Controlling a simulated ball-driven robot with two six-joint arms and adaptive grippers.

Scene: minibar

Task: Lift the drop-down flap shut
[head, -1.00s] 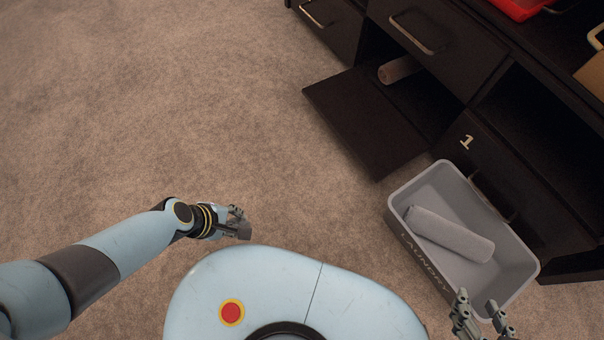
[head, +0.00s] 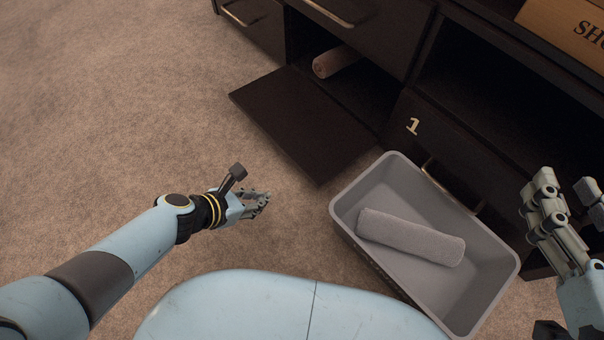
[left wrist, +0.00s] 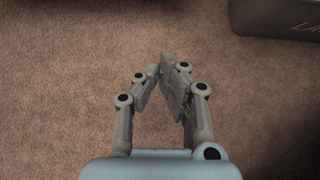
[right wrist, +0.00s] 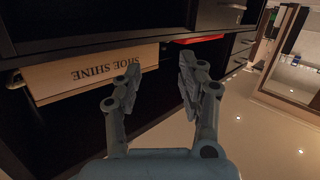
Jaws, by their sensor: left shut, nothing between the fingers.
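The dark drop-down flap (head: 300,125) hangs open, lying low and roughly flat out from the cabinet's lower compartment. Its opening shows behind it, with a rolled pinkish towel (head: 335,62) inside. My left gripper (head: 264,200) is shut and empty above the carpet, on the near side of the flap and apart from it. Its closed fingers also show in the left wrist view (left wrist: 165,65). My right gripper (head: 568,188) is open and empty at the right, beyond the grey bin; its spread fingers show in the right wrist view (right wrist: 156,75), facing the cabinet.
A grey laundry bin (head: 345,205) holding a rolled grey towel (head: 410,237) stands right of the flap, close to its near corner. A door marked 1 (head: 430,130) is behind the bin. A shoe shine box (head: 565,25) sits on the cabinet. Carpet left of the flap is clear.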

